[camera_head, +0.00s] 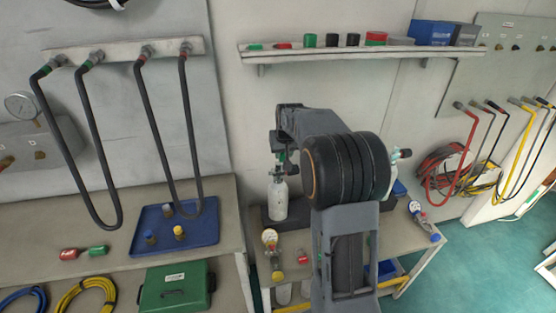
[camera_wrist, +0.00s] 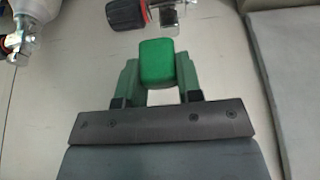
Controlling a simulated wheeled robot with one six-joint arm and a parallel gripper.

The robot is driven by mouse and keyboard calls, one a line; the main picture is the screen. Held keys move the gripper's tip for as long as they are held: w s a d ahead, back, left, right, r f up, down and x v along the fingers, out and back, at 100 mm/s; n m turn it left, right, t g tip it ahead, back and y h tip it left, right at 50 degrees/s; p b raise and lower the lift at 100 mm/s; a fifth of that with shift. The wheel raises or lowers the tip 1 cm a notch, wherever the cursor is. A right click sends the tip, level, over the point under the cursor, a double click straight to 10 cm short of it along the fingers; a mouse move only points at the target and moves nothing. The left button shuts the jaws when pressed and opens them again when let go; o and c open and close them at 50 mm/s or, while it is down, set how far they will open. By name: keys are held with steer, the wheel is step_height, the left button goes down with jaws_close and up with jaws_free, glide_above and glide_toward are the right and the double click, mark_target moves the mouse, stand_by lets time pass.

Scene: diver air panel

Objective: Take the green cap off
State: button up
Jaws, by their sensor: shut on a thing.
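The green cap (camera_wrist: 157,62) is between the two fingers of my gripper (camera_wrist: 158,80) in the wrist view. My gripper is shut on it. Just beyond the cap in the wrist view is a metal valve fitting with a red and black knob (camera_wrist: 127,12). I cannot tell whether the cap touches the fitting. In the head view my gripper (camera_head: 283,157) is near the top of a white cylinder (camera_head: 278,202), partly hidden by my own arm. A bit of green shows there, too small to make out.
A second valve (camera_wrist: 17,42) stands at the upper left of the wrist view. In the head view, a shelf (camera_head: 350,50) with caps is on the wall behind. Gauges (camera_head: 270,238) and a red fitting (camera_head: 302,257) lie on the bench. A blue tray (camera_head: 150,220) is at left.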

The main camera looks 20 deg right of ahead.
steer(key=s+d+r+b, duration=0.2)
steer(key=s+r, duration=0.4)
steer(key=s, duration=0.4)
steer(key=shift+s+d+r, duration=0.4)
steer(key=shift+d, duration=0.45)
